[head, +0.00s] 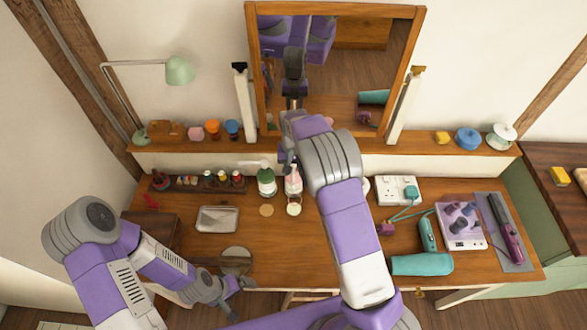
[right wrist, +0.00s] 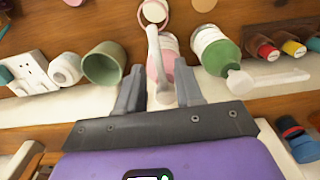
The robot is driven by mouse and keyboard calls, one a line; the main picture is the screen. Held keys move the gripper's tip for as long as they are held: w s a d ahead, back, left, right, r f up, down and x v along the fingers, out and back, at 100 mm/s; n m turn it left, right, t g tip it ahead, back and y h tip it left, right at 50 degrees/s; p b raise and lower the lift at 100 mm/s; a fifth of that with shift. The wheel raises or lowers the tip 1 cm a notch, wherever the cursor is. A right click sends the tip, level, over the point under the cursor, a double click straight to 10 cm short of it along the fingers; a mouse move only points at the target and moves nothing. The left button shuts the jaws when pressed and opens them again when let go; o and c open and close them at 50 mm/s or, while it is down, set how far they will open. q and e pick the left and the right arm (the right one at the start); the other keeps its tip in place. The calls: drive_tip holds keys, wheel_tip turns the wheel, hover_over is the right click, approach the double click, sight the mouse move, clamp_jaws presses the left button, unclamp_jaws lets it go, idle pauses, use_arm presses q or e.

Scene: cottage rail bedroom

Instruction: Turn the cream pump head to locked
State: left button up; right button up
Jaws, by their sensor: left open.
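A pink pump bottle (right wrist: 155,72) with a pale pump head (right wrist: 165,95) stands at the back of the desk; it also shows in the head view (head: 293,186). The pump's long nozzle (right wrist: 153,42) points toward the top of the right wrist view, toward the desk front. My right gripper (right wrist: 161,84) is open, with one finger on each side of the pump head; small gaps seem to show. In the head view its fingers are mostly hidden by my arm. My left gripper (head: 238,284) is open and empty near the desk's front edge, by a round mirror (head: 236,261).
A green pump bottle (right wrist: 215,50) stands close beside the pink one, its white nozzle (right wrist: 265,82) pointing away. On the other side lie an open green cup (right wrist: 103,64) and a white socket box (right wrist: 32,75). A large mirror (head: 410,45) rises behind.

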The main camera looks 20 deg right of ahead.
clamp_jaws()
idle(1.5)
